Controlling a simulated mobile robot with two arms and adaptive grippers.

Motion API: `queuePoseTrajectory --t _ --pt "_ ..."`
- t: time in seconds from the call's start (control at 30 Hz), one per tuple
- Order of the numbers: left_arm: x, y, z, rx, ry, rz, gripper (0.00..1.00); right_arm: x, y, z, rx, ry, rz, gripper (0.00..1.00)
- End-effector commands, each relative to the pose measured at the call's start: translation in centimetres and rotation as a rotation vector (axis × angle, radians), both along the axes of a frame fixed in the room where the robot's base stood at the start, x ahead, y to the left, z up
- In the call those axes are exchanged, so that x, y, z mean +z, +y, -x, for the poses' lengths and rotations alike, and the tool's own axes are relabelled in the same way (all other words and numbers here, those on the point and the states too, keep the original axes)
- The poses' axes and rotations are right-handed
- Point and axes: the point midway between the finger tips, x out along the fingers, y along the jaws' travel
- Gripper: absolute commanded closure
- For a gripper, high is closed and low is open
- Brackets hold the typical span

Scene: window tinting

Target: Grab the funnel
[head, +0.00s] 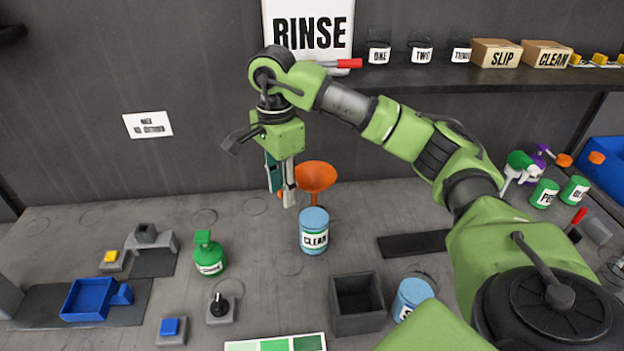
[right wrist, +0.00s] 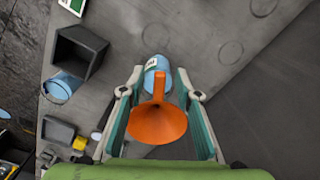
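My right gripper (head: 282,192) points down just left of the funnel in the head view. My left gripper is not in view.
A green bottle (head: 209,255), a dark open box (head: 357,302) and a second blue can (head: 411,297) stand on the grey table. A shelf (head: 450,79) with jars and boxes runs along the wall at right. The table's back left is mostly clear.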

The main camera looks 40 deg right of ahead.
Motion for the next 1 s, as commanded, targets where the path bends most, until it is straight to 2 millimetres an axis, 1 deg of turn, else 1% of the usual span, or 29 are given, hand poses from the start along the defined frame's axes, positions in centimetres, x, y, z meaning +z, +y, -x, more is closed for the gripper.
queuePoseTrajectory --t 0.03,0.13,0.37,0.5,0.83,1.0 --pt "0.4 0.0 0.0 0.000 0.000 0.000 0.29 -0.5 0.0 0.1 0.000 0.003 0.000 0.69" --pt "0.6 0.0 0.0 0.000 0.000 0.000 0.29 -1.3 -0.1 0.0 0.000 0.000 0.001 0.69" --pt "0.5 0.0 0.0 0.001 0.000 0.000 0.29 -1.5 0.0 0.0 0.000 -0.002 0.000 0.69" --pt "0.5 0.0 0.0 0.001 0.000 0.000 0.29 -1.5 0.0 0.0 0.000 -0.001 0.000 1.00" --pt "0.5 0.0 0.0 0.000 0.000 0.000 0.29 -1.5 0.0 0.0 0.000 -0.001 0.000 1.00" --pt "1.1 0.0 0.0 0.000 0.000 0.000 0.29 -0.6 0.0 0.0 0.000 -0.002 0.000 1.00"
